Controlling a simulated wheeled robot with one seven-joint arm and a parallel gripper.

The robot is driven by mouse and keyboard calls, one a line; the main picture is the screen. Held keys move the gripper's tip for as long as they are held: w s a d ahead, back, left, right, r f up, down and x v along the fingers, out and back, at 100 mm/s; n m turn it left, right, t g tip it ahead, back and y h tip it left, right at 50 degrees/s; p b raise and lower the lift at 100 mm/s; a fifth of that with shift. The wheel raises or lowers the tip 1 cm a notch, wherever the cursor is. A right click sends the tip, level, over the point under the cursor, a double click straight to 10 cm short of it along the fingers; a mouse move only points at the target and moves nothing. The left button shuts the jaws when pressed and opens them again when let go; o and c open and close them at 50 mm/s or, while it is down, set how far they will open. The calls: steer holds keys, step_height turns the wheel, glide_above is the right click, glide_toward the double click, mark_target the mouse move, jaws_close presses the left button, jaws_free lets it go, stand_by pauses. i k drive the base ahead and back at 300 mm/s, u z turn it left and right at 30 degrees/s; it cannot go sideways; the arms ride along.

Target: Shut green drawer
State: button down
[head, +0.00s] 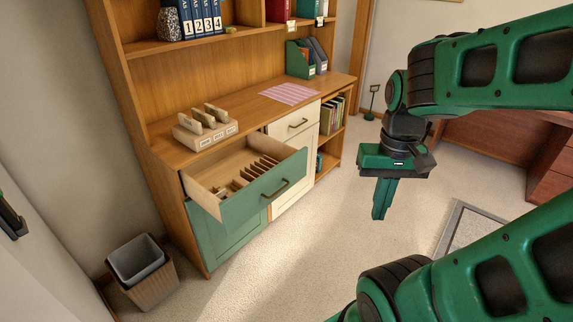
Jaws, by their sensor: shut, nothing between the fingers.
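The green drawer (267,191) is pulled well out of the wooden cabinet, below its left worktop. Its green front has a dark bar handle (268,192), and upright dividers and small items show inside. My gripper (380,212) points down in the open space to the right of the drawer front, apart from it. Its green fingers are shut with nothing between them.
A card-holder tray (204,134) stands on the worktop above the drawer. A closed white drawer (295,121) is to the right. A waste bin (141,268) stands on the floor at left. Carpet before the cabinet is clear.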

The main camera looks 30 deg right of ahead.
mark_target(271, 167)
steer(key=u, duration=0.1)
steer(key=i, duration=1)
steer(key=z, duration=0.05)
